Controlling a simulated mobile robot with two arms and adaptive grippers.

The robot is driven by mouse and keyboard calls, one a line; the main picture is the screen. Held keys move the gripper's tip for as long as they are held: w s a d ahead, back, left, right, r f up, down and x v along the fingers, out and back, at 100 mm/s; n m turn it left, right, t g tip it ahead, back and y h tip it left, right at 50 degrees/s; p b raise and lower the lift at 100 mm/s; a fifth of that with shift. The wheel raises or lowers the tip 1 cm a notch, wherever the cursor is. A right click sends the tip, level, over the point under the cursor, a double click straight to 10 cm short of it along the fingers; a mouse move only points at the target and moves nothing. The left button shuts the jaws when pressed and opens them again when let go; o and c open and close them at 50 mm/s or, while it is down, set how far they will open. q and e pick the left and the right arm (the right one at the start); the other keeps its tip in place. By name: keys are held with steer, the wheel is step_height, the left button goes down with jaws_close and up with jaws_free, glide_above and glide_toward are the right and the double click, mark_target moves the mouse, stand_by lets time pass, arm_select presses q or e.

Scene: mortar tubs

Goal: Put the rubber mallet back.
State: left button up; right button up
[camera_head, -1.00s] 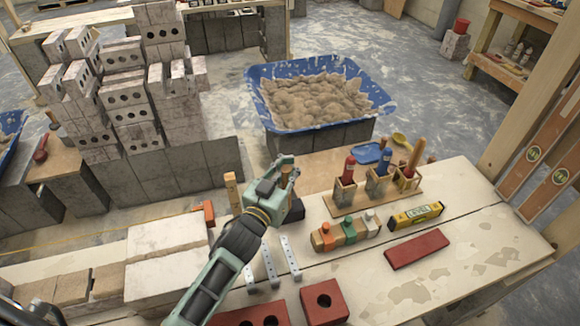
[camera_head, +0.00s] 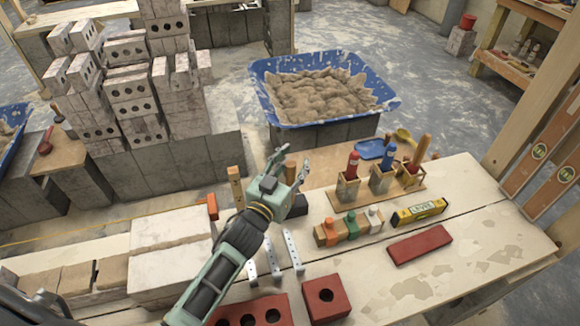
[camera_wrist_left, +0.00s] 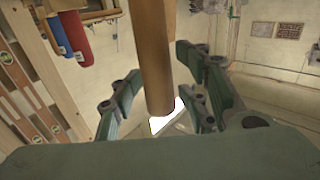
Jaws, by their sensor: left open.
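The rubber mallet shows as an upright wooden handle (camera_head: 290,172) with a black block that looks like its head (camera_head: 297,208) low on the bench behind my gripper. My left gripper (camera_head: 292,165) is open, its fingers spread on either side of the handle. In the left wrist view the wooden handle (camera_wrist_left: 155,60) stands between the open fingers (camera_wrist_left: 160,95), with a gap on both sides. The gripper hides part of the mallet, so I cannot tell exactly how the head rests. My right gripper is out of view.
A wooden rack (camera_head: 400,188) with red, blue and wooden handles stands right of the mallet. Coloured blocks (camera_head: 348,228), a yellow level (camera_head: 418,212) and red bricks (camera_head: 420,246) lie nearby. A blue mortar tub (camera_head: 385,100) stands behind. The bench's right front is clear.

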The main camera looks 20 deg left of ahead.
arm_select(q)
steer(key=s+a, duration=0.2)
steer(key=s, duration=0.9)
steer(key=shift+s, duration=0.4)
